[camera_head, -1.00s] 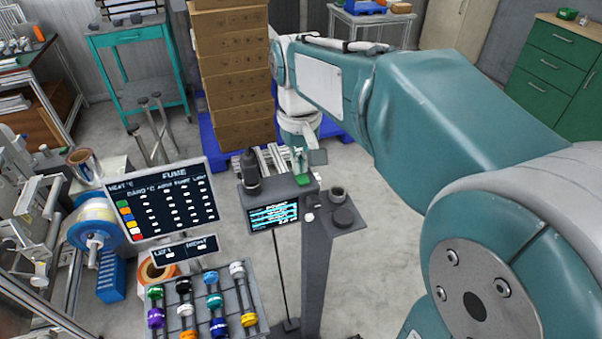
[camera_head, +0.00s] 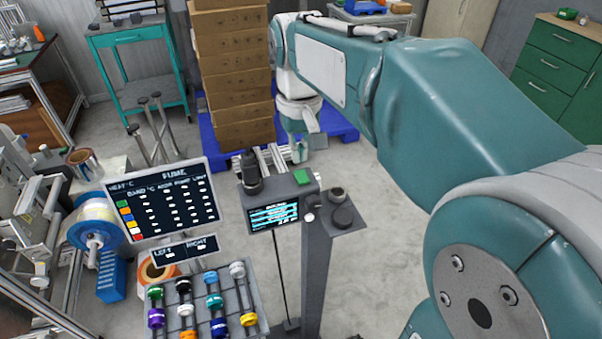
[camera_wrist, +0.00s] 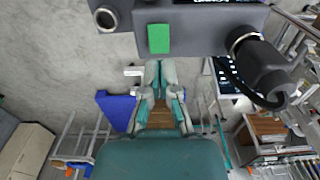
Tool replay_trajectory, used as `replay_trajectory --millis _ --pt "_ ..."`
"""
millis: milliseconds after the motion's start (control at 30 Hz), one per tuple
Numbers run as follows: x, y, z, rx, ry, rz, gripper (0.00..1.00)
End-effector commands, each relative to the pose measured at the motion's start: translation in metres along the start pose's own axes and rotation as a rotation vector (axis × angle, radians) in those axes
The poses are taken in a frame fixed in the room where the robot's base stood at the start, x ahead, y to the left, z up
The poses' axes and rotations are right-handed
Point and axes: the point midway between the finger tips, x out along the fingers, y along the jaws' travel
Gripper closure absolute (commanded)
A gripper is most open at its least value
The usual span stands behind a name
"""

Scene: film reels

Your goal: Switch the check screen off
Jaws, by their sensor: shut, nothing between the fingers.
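The check screen (camera_head: 272,215) is lit, with pale text on cyan bands, on the front of a dark grey post-mounted unit. Only its edge shows at the top of the wrist view (camera_wrist: 212,1). A green square button (camera_head: 301,177) is on top of that unit; it also shows in the wrist view (camera_wrist: 159,38). My gripper (camera_head: 297,147) is behind and above the green button in the head view, apart from it. In the wrist view my gripper (camera_wrist: 158,66) is shut and empty, its tips just below the button in the picture.
A dark cylindrical device (camera_head: 251,174) stands left of the button. A small shelf with a dark knob (camera_head: 342,217) is at the right. A large panel (camera_head: 163,198) and a rack of coloured rolls (camera_head: 212,300) are left. Cardboard boxes (camera_head: 230,75) stand behind.

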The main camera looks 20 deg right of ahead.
Motion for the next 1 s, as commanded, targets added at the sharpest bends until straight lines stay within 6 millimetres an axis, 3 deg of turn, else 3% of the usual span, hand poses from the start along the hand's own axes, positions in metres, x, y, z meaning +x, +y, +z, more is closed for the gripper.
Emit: replay_trajectory --millis 500,1000 --pt "-0.035 0.000 0.000 0.000 0.001 0.000 1.00" --pt "-0.037 0.000 0.000 0.000 0.000 0.000 1.00"
